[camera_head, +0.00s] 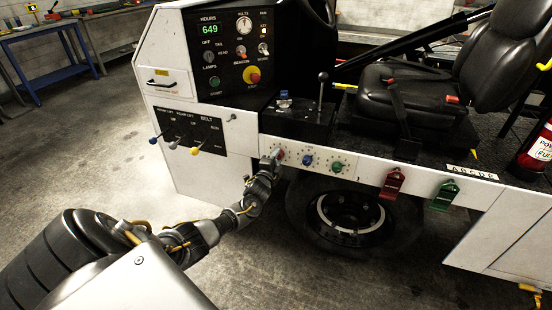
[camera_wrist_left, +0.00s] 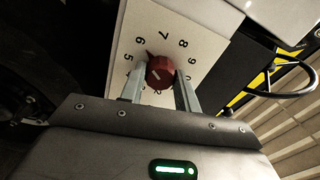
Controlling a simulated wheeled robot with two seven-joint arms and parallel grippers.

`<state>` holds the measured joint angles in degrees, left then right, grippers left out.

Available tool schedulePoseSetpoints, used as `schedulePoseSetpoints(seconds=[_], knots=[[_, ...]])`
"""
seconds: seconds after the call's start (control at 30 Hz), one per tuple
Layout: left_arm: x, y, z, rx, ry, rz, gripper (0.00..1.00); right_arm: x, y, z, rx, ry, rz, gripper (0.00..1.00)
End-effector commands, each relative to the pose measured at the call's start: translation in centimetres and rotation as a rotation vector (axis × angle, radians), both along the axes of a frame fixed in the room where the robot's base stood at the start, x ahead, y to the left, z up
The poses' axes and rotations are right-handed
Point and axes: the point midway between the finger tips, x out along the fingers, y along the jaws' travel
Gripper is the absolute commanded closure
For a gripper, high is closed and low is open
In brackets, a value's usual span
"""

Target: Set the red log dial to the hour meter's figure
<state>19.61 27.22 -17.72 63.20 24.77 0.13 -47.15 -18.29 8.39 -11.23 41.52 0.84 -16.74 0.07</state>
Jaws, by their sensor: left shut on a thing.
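The hour meter (camera_head: 209,30) on the black panel shows 649 in green digits. The red log dial (camera_wrist_left: 160,73) sits on a cream plate (camera_wrist_left: 205,22) ringed with figures. My left gripper (camera_head: 276,157) is at the red dial, at the left end of the dial row. In the left wrist view, my left gripper's fingers (camera_wrist_left: 159,80) stand on either side of the dial, shut on it. The lower figures are partly hidden. My right gripper is out of view.
A blue dial (camera_head: 308,160) and another dial (camera_head: 336,167) sit to the right on the same strip. Small belt levers (camera_head: 195,150) stick out to the left. A wheel (camera_head: 350,217) is below.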

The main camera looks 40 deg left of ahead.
Motion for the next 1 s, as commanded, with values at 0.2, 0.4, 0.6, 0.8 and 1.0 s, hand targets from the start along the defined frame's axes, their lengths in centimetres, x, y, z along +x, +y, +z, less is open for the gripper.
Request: schedulePoseSetpoints(seconds=[0.2, 0.4, 0.6, 0.8, 1.0], knots=[[-0.1, 0.2, -0.1, 0.007, 0.004, 0.003, 0.91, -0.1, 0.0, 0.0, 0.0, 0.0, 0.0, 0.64], [-0.1, 0.2, -0.1, 0.006, 0.004, 0.003, 0.91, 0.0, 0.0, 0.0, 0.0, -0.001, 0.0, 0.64], [0.0, 0.0, -0.1, 0.005, 0.003, 0.001, 0.46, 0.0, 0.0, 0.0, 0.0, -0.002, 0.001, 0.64], [0.0, 0.0, 0.0, 0.004, 0.003, 0.0, 0.46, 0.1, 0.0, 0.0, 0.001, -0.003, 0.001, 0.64], [-1.1, -0.5, -0.1, 0.004, 0.003, -0.002, 0.46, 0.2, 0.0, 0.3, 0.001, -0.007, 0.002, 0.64]])
